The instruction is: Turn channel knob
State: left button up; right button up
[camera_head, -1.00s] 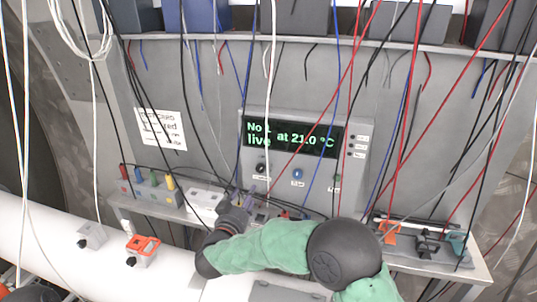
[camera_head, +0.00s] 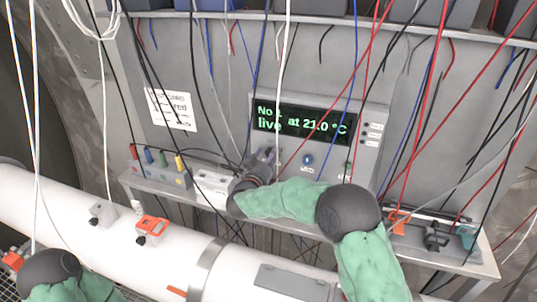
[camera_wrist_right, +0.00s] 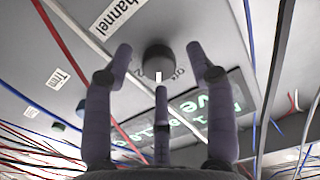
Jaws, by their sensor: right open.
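The grey panel box (camera_head: 372,135) has a lit display (camera_head: 305,122) reading "No 1 live at 21.0 °C", partly crossed by cables. In the right wrist view, the dark round channel knob (camera_wrist_right: 159,56) is beside the "Channel" label (camera_wrist_right: 115,15). My right gripper (camera_wrist_right: 160,68) is open, with two fingers to either side of the knob and the third below it. I cannot tell whether any finger touches it. In the head view my right gripper (camera_head: 264,160) is at the panel's lower left and hides the knob. My left gripper is out of view.
A blue knob (camera_head: 307,160) is right of my gripper. Many loose cables hang in front of the panel. A shelf holds a block with coloured plugs (camera_head: 158,165) on the left and an orange clip (camera_head: 398,220) on the right. A white pipe (camera_head: 75,222) runs below.

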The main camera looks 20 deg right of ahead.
jog(key=shift+w+d, duration=0.2)
jog(key=shift+w, duration=0.15)
jog(key=shift+c, duration=0.3)
grip_shut()
